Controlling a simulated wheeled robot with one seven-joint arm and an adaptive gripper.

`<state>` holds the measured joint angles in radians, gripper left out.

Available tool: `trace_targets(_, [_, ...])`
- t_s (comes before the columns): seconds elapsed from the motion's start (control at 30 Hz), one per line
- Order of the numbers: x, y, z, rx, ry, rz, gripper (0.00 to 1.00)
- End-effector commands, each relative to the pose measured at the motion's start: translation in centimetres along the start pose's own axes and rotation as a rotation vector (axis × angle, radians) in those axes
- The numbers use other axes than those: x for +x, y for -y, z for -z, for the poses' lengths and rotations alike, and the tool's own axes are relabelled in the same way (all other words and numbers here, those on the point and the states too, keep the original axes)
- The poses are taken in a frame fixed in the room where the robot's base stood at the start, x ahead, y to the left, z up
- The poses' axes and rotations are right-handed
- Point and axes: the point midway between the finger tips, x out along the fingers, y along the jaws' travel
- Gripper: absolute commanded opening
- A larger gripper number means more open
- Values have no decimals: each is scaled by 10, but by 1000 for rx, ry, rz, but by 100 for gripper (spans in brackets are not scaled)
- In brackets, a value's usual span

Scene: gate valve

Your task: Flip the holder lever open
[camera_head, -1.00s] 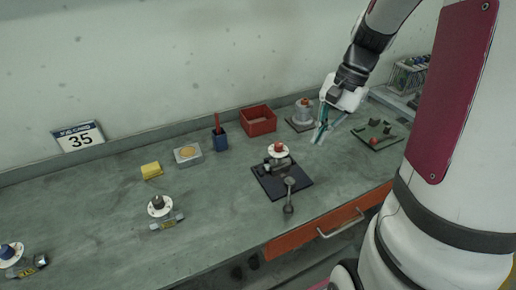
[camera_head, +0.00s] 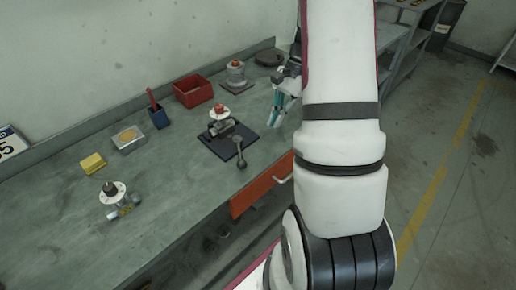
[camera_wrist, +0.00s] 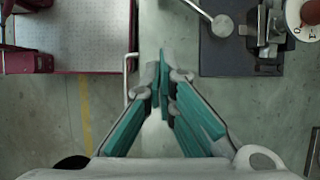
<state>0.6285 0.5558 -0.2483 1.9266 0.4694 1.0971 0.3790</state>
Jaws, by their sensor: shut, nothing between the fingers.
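The holder is a dark clamp (camera_head: 224,128) on a black base plate (camera_head: 214,146), carrying a valve with a white disc and red top (camera_head: 219,112). Its lever, a grey bar with a round end (camera_head: 240,154), sticks out over the plate's front edge. In the wrist view the lever's round end (camera_wrist: 222,26) is at top right, beside the clamp (camera_wrist: 264,28). My gripper (camera_head: 275,122) has teal fingers and is to the right of the plate. In the wrist view my gripper (camera_wrist: 163,65) is shut and empty, left of the lever and apart from it.
An orange drawer (camera_head: 258,190) with a handle (camera_wrist: 128,78) is below the bench edge. Bare bench lies left of the plate.

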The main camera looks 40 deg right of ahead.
Motion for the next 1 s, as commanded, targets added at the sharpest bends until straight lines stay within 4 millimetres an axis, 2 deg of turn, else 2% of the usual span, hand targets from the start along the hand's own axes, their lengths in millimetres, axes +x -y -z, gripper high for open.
trace_targets(0.17, [15, -1, -1, -1, 4, -2, 0])
trace_targets(0.63, [104, -2, -2, 0, 4, -5, 0])
trace_targets(0.8, [105, -2, -28, -3, 2, -2, 0])
trace_targets(1.0, [109, 0, -38, -1, 0, 0, 0])
